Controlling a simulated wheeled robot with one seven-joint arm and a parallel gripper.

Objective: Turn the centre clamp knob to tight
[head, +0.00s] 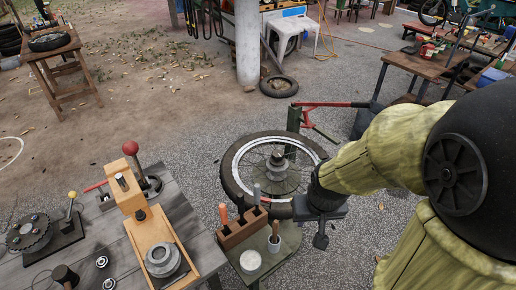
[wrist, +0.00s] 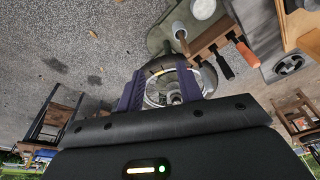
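The wheel lies flat on a stand. My gripper (head: 320,205) is at the wheel's front right edge in the head view, apart from the knob. In the wrist view my gripper (wrist: 168,80) has its two purple fingers spread with nothing held between them. The wheel (wrist: 160,70) shows beyond and between the fingers, with the hub and knob (wrist: 176,98) low in the gap. The knob's lower part and turn position are unclear.
A red-handled lever (head: 335,104) rises on a green post behind the wheel. A wooden tool holder (head: 240,228) with upright handles and a cup (head: 274,243) stand in front. A grey workbench (head: 200,240) with a wooden press is at left. Open gravel lies behind.

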